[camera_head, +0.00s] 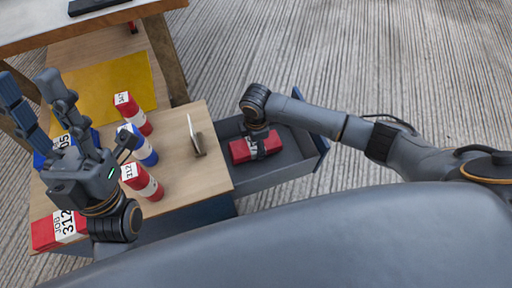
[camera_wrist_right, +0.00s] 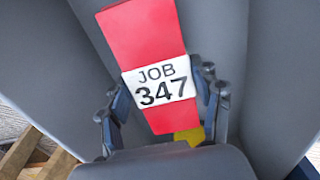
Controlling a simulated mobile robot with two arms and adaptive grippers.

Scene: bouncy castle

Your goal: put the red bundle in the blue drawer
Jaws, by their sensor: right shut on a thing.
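The blue drawer (camera_head: 322,143) is pulled open, with a grey inside and a blue front. A red bundle (camera_head: 241,151) is down inside it, between the drawer walls. My right gripper (camera_head: 262,144) reaches into the drawer from above and is shut on the bundle. In the right wrist view the red bundle (camera_wrist_right: 143,40) carries a white label "JOB 347", with a finger on each side at the label. Whether it touches the drawer floor, I cannot tell. My left gripper (camera_head: 35,95) is open, its fingers apart, above the left side of the cabinet top.
On the wooden cabinet top (camera_head: 185,165) stand red-and-white cylinders (camera_head: 142,182) (camera_head: 132,112), a blue-and-white one (camera_head: 140,147) and a small upright plate (camera_head: 195,135). A red box (camera_head: 60,230) labelled 312 lies at its front left. A yellow sheet (camera_head: 110,90) lies behind. Corrugated floor beyond the drawer is clear.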

